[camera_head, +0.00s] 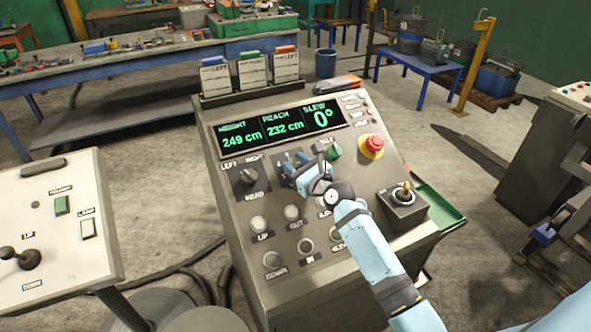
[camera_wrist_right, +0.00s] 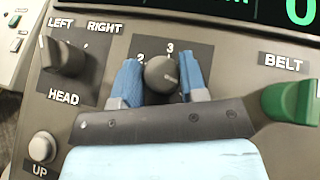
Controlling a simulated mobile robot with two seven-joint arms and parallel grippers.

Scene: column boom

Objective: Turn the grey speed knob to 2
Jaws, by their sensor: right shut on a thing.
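The control panel (camera_head: 233,209) stands in front of me. The grey speed knob (camera_wrist_right: 161,72) shows in the right wrist view, with the printed figures 2 and 3 above it; a small light mark is on its face, but I cannot tell surely which figure it points to. My right gripper (camera_head: 304,168) reaches over the panel, shut on the knob, with one blue finger on each side of it; it also shows in the right wrist view (camera_wrist_right: 160,84). The gripper hides the knob in the head view and the lower part of its dial. My left gripper is not in view.
The HEAD knob (camera_head: 247,178) is to the left of the gripper, the green BELT switch (camera_head: 334,149) close to its right. A red stop button (camera_head: 372,145) and a joystick (camera_head: 404,193) are further right. Push buttons (camera_head: 259,223) lie below. The display (camera_head: 282,124) is above.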

